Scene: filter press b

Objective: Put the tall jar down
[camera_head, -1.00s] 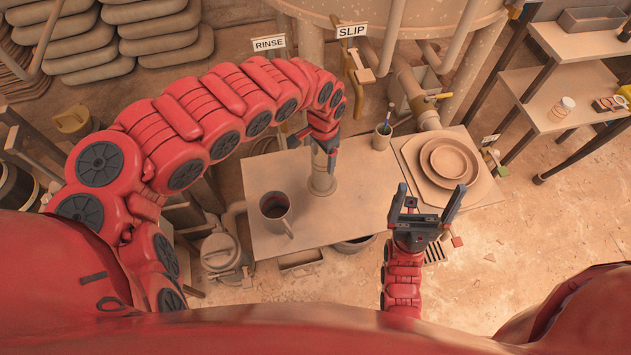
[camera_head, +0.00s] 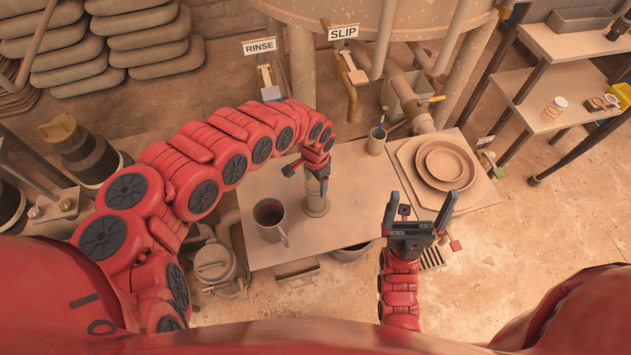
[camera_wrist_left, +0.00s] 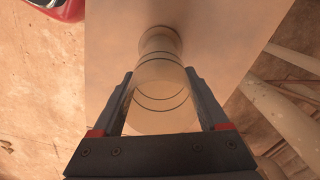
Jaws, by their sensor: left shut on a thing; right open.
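The tall jar (camera_head: 316,203) is a beige cylinder that looks upright at the table (camera_head: 345,220). My left gripper (camera_head: 316,178) is shut on its upper part from above. In the left wrist view the jar (camera_wrist_left: 160,90) lies between the two fingers, with dark rings around it; its far end is at or close to the table top (camera_wrist_left: 215,40). I cannot tell whether it touches. My right gripper (camera_head: 420,215) is open and empty, in front of the table's right part.
A mug (camera_head: 271,220) stands left of the jar. A cup with a brush (camera_head: 376,142) stands at the back edge. Stacked round dishes (camera_head: 446,165) lie on a board at the right. Valves under RINSE (camera_head: 260,46) and SLIP (camera_head: 343,33) signs are behind. Table top right of the jar is clear.

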